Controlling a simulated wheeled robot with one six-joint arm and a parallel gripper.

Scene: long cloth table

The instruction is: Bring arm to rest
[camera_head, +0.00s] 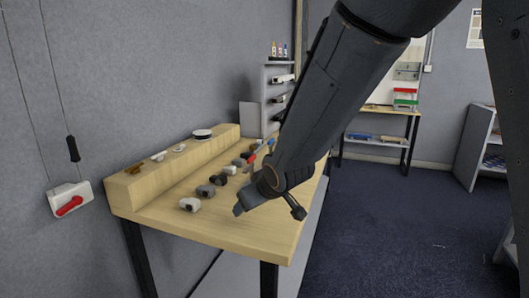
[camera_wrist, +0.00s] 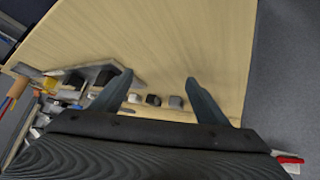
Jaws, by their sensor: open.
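My arm (camera_head: 335,95) comes down from the top right in the head view and reaches over the wooden table (camera_head: 258,238). My gripper (camera_head: 268,208) is above the table's near right part. In the wrist view my gripper (camera_wrist: 158,80) has its two dark fingers spread apart with nothing between the tips. The pale table top (camera_wrist: 165,40) lies beyond them. The exact height of the fingers above the table is hard to tell.
A row of small grey, black and white objects (camera_head: 204,190) stands on the table, left of my gripper. A raised wooden ledge (camera_head: 160,181) runs along the wall with small items on it. A grey shelf rack (camera_head: 250,114) stands at the far end. Open floor (camera_head: 400,230) lies right.

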